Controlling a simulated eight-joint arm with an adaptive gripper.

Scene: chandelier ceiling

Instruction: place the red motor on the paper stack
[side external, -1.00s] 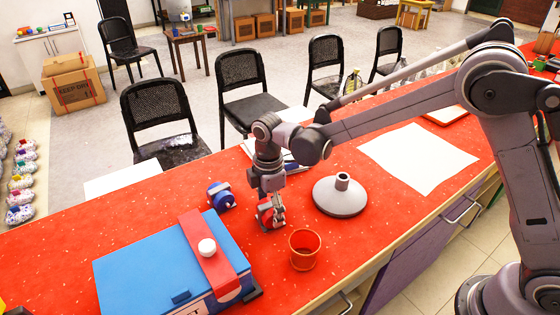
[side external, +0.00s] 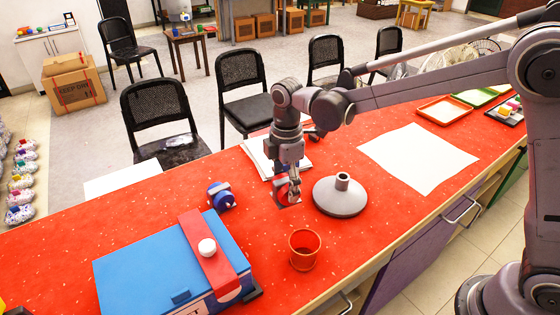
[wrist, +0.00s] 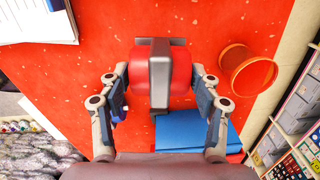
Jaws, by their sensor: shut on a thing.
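My gripper (side external: 288,192) is shut on the red motor (wrist: 180,75), with a finger on either side of it in the wrist view. The red motor also shows in the side view (side external: 284,194), partly hidden by the fingers, and appears held above the red counter. The paper stack (side external: 255,153) lies on the counter just behind my gripper, partly hidden by my arm.
A grey cone-shaped stand (side external: 340,200) is close on the right of my gripper. A blue motor (side external: 220,195) sits to the left, an orange-red cup (side external: 304,252) in front, and a blue box (side external: 150,265) front left. A large white sheet (side external: 418,158) lies at right.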

